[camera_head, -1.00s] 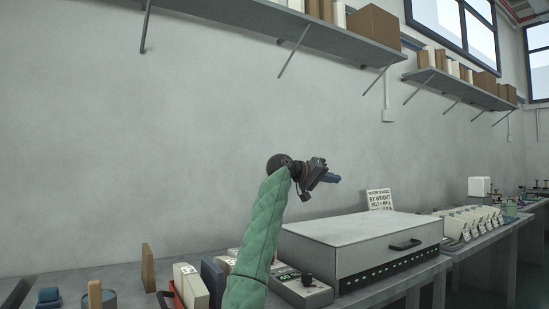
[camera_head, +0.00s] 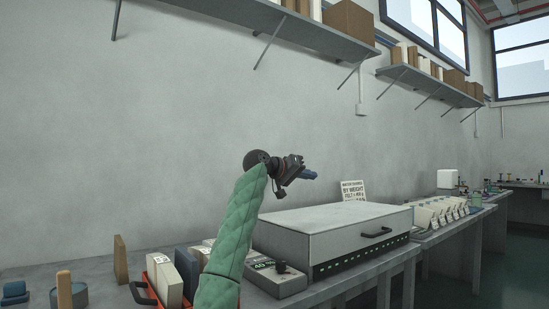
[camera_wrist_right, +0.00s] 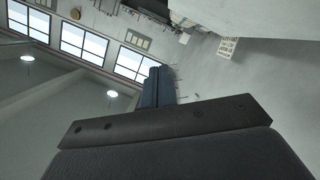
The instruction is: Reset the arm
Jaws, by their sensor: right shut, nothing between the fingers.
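My right arm, in a green quilted sleeve, rises from the bottom of the head view. Its right gripper (camera_head: 309,174) is raised above the bench, in front of the bare wall, with its blue fingertips pointing right. The fingers are together with nothing between them. In the right wrist view the shut blue fingers (camera_wrist_right: 157,88) point up the picture toward windows and ceiling lights, touching nothing. My left gripper is not in view.
A large grey box with a black handle (camera_head: 330,230) stands on the bench below the right gripper. A small control unit (camera_head: 275,278), a red basket (camera_head: 153,285) and a sign (camera_head: 353,190) are nearby. Shelves (camera_head: 270,18) hang above. The space around the gripper is clear.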

